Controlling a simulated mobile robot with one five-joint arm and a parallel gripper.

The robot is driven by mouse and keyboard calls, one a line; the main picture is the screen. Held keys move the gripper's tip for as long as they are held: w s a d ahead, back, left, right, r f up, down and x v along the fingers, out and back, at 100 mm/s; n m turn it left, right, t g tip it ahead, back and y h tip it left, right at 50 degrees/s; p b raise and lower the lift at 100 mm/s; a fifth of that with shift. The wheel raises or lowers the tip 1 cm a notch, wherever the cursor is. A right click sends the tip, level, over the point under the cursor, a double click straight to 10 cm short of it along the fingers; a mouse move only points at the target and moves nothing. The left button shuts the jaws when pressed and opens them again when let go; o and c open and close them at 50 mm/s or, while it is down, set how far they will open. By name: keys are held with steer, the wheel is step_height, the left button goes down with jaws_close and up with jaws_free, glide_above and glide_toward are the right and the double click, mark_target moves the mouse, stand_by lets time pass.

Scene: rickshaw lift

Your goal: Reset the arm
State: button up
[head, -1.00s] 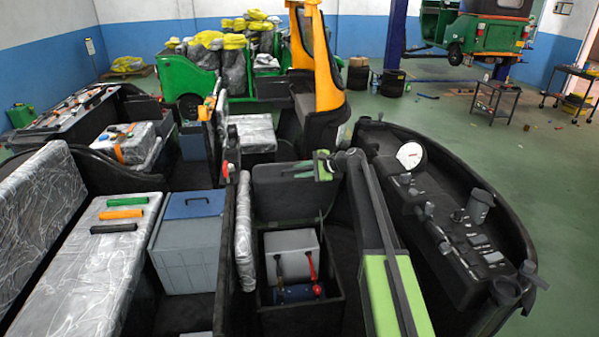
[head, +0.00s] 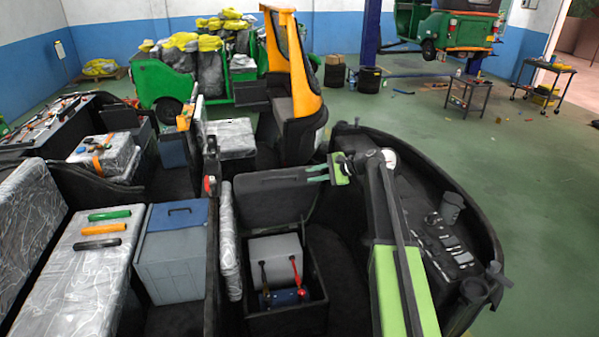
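My arm (head: 395,240), green and dark grey, reaches forward from the bottom right in the head view. My gripper (head: 316,174) is at its far end, in front of the raised dark lid (head: 268,190) of the battery box. Its two green fingers point left and stand apart with a gap between them. Nothing shows between them. Whether the fingers touch the lid cannot be told.
An open box (head: 287,320) below holds a grey battery (head: 275,252) with a red and a black lead. The dashboard (head: 445,235) lies right of my arm. A blue-lidded grey cooler (head: 172,255) and a plastic-wrapped seat (head: 80,285) with three handles lie left.

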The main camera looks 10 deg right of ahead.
steer(key=shift+s+d+r, duration=0.3)
steer(key=shift+s+d, duration=0.05)
steer(key=shift+d, duration=0.2)
steer(key=s+a+f+n+g+h+b, duration=0.25)
steer(key=s+a+f+n+b, duration=0.2)
steer(key=s+a+f, duration=0.8)
steer(key=s+f+n+g+h+b, duration=0.3)
steer(key=s+f+n+h, duration=0.15)
steer(key=s, duration=0.95)
steer(key=s+d+f+n+g+h, duration=0.1)
steer(key=s+d+f+n+h, duration=0.1)
steer(key=s+d, duration=0.6)
steer(key=shift+s+d+f+n+h+p, duration=0.35)
steer(key=shift+d+n+h, duration=0.2)
steer(key=shift+n+h, duration=0.35)
